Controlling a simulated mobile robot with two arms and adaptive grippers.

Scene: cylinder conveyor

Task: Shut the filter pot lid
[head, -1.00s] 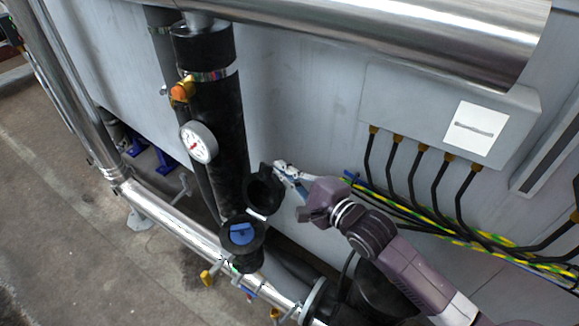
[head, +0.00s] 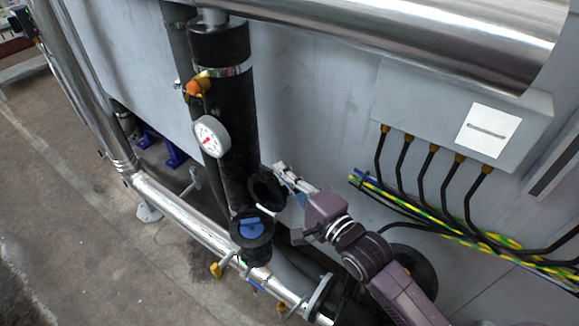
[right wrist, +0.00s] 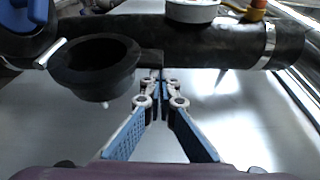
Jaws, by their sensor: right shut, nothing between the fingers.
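The filter pot (head: 252,246) is a black upright cup on the pipework, with a blue part (head: 251,227) inside its open mouth. Its black round lid (head: 267,191) stands open, tilted up above the pot's right rim. In the right wrist view the hollow lid (right wrist: 95,68) is left of the fingers, with part of the pot's blue insert (right wrist: 28,14) at the top left corner. My right gripper (head: 279,168) is shut and empty, its tips at the lid's upper right edge. It also shows in the wrist view (right wrist: 153,76); contact is unclear. My left gripper is out of view.
A thick black pipe with a white gauge (head: 209,137) and an orange valve (head: 198,85) rises left of the lid. A silver pipe (head: 190,217) runs below. Cables (head: 430,205) hang from a grey box at right. Bare grey wall lies behind the gripper.

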